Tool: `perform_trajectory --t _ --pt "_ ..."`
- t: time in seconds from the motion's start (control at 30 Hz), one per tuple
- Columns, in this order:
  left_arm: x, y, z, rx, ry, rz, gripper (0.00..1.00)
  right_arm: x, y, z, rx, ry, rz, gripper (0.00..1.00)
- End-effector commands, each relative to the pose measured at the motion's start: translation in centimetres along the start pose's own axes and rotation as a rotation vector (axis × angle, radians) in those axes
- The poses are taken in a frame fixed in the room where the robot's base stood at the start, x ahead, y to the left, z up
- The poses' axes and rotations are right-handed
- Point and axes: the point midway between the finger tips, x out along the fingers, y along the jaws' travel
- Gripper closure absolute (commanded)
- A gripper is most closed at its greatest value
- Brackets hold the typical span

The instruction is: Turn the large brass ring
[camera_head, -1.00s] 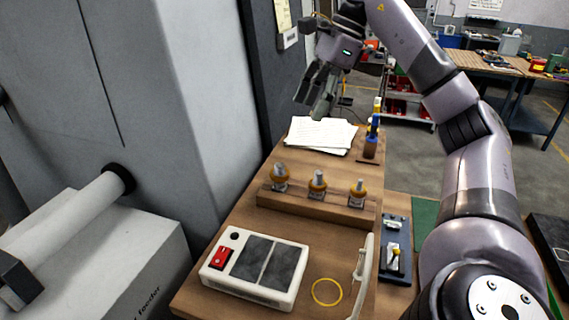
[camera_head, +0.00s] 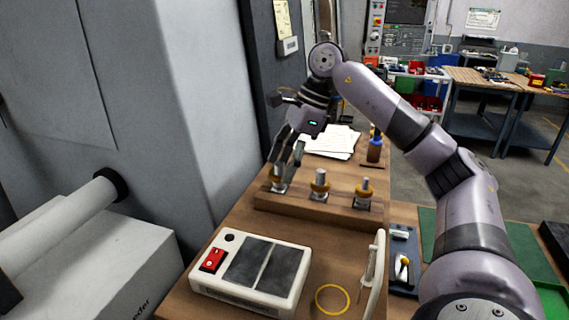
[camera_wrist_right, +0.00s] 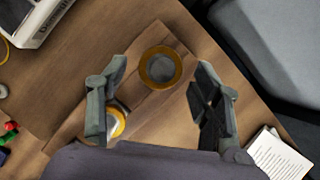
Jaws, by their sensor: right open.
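A wooden block (camera_head: 320,207) carries three upright metal pieces with brass rings in a row. The left piece has the brass ring that looks largest (camera_head: 278,186); my right gripper partly hides it in the head view. In the right wrist view this ring (camera_wrist_right: 160,67) is seen from above, between the spread fingers and apart from both. My right gripper (camera_head: 284,166) points down over the left piece, open and empty. The middle brass ring (camera_head: 319,186) and right brass ring (camera_head: 363,192) stand free. In the wrist view, one finger partly covers another ring (camera_wrist_right: 117,121). My left gripper is not in view.
A white device with dark pads and a red switch (camera_head: 213,259) lies in front of the block. A thin yellow ring (camera_head: 333,299) lies flat near a white-handled tool (camera_head: 376,270). A grey cabinet rises at left.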

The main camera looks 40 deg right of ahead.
Motion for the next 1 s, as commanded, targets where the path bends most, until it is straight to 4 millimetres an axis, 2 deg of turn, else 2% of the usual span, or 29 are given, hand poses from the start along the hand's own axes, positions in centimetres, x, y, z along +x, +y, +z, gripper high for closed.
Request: perform_trajectory --t 0.3,1.0 --pt "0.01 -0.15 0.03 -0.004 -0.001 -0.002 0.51 0.24 0.01 0.01 -0.001 -0.001 0.0 0.42" --pt "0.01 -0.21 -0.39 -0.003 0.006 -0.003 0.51 0.22 0.0 0.02 -0.001 -0.001 0.0 0.89"
